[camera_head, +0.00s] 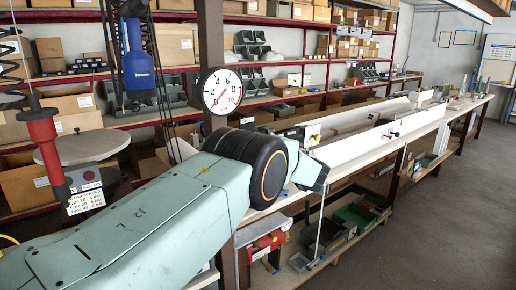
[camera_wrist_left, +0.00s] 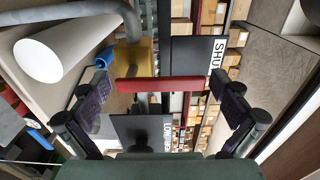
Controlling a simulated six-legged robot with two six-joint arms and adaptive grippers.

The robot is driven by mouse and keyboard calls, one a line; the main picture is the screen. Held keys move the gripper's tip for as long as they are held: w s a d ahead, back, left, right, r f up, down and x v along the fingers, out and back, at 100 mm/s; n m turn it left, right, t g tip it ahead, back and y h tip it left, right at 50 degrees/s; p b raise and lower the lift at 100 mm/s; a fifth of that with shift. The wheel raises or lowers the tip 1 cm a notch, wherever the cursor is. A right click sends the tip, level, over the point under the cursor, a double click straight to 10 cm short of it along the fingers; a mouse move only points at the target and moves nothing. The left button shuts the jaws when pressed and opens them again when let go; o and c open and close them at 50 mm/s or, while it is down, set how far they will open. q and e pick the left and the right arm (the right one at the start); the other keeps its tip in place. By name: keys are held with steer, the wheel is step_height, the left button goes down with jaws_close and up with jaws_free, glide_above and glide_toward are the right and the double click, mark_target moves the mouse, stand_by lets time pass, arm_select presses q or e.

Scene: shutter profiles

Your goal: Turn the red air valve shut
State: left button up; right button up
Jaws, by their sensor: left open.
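The red valve handle (camera_wrist_left: 160,84) shows in the left wrist view as a straight bar lying across the picture. A yellow body (camera_wrist_left: 138,58) is behind it, probably the valve body. My left gripper (camera_wrist_left: 159,82) is open, with one dark finger near each end of the bar. The bar lies between the fingertips in the picture; I cannot tell whether they touch it. In the head view my pale green left arm crosses the lower left, and its gripper fingers are not clearly visible. My right gripper is in neither view.
Black plates with partly readable white labels (camera_wrist_left: 195,55) are close beyond the handle. A white cylinder (camera_wrist_left: 55,48) is at upper left. In the head view a pressure gauge (camera_head: 222,91) is on a post, and a long bench (camera_head: 345,165) runs back right. The floor (camera_head: 450,210) at right is clear.

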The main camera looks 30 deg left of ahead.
arm_select(q)
steer(key=shift+d, duration=0.15)
steer(key=v, duration=1.2)
steer(key=x, duration=1.2)
